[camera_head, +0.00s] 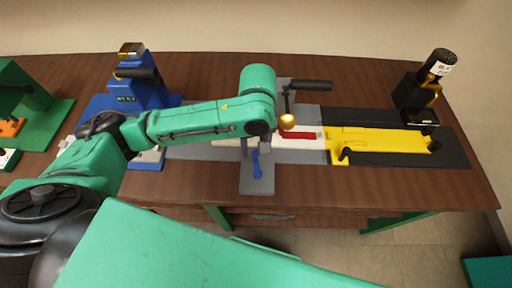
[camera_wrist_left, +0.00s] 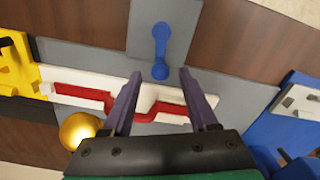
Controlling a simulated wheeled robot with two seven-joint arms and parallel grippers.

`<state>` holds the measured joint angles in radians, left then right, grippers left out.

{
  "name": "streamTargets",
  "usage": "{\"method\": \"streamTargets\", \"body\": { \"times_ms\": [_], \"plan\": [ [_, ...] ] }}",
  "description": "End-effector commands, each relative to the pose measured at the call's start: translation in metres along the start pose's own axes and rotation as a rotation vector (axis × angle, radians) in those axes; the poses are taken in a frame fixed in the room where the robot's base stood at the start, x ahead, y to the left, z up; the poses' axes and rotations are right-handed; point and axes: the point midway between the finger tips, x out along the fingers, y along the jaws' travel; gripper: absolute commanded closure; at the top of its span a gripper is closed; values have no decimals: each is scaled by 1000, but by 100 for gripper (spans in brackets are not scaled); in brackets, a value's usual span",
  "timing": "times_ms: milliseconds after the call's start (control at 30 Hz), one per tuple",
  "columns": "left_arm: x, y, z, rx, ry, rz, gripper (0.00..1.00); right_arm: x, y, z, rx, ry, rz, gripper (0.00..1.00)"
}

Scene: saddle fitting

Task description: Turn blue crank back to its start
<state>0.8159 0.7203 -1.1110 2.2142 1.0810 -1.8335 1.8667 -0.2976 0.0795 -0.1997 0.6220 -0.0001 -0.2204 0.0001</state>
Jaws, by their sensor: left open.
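The blue crank (camera_head: 256,165) lies on a grey plate at the front of the middle fixture. In the left wrist view the blue crank (camera_wrist_left: 160,50) points straight along the picture, with a round knob at each end. My left gripper (camera_head: 255,146) is open and points down over the fixture. In the left wrist view its two fingertips (camera_wrist_left: 160,74) stand apart on either side of the crank's nearer end, with nothing held. I cannot tell how far above the crank they are. My right gripper is not in view.
A white and red slotted piece (camera_wrist_left: 70,92) lies below my fingers. A gold ball (camera_head: 287,121) and black handle (camera_head: 310,85) stand close by. A yellow slide (camera_head: 385,141) is at the right, a blue stand (camera_head: 140,92) at the left.

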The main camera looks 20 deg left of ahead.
Motion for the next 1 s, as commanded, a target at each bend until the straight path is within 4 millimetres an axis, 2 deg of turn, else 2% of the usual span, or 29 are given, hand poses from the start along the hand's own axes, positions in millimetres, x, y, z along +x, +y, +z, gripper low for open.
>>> {"method": "streamTargets", "body": {
  "times_ms": [100, 300, 333, 467, 500, 767, 1000],
  "plan": [
    [9, 0, 0, 0, 0, -1, 41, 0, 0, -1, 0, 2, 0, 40],
    [9, 0, 0, 1, 1, 0, 41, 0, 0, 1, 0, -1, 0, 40],
    [9, 0, 0, 1, 1, 0, 44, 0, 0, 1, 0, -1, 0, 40],
    [9, 0, 0, 1, 1, 1, 94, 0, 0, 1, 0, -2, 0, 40],
    [9, 0, 0, 1, 1, 1, 100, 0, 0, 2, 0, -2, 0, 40],
    [8, 0, 0, 13, 1, 1, 100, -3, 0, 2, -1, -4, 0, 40],
    [5, 4, 1, 89, 1, -1, 100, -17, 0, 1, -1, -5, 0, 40]
  ]
}}
